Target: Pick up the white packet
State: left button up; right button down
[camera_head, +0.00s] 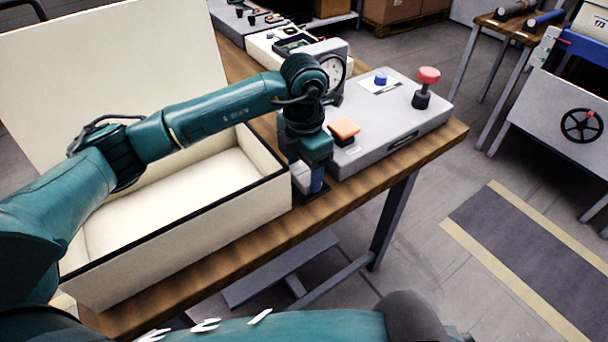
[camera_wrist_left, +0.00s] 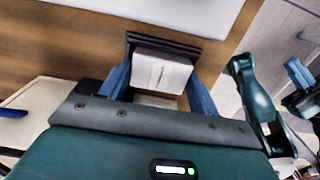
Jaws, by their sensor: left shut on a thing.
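The white packet (camera_wrist_left: 162,72) shows in the left wrist view between the two blue fingers of my left gripper (camera_wrist_left: 157,88), above or on a dark holder (camera_wrist_left: 190,46). In the head view my left gripper (camera_head: 312,182) points down at the table's front edge, between the cream box and the grey case. There it is shut on the packet, a pale piece (camera_head: 301,177) of which shows beside the blue finger. I cannot tell whether the packet still touches the holder. Part of my right arm, with a blue finger (camera_wrist_left: 298,72), shows at the right of the left wrist view.
A large open cream box (camera_head: 190,235) stands left on the wooden table (camera_head: 250,247). A grey case (camera_head: 390,115) with a red knob (camera_head: 428,78), a blue button (camera_head: 381,79) and an orange block (camera_head: 344,128) is right of the gripper. A round dial (camera_head: 332,72) stands behind.

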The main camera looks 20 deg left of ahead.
pick_arm(q)
jog(key=shift+c, duration=1.4)
jog(key=shift+r, duration=0.15)
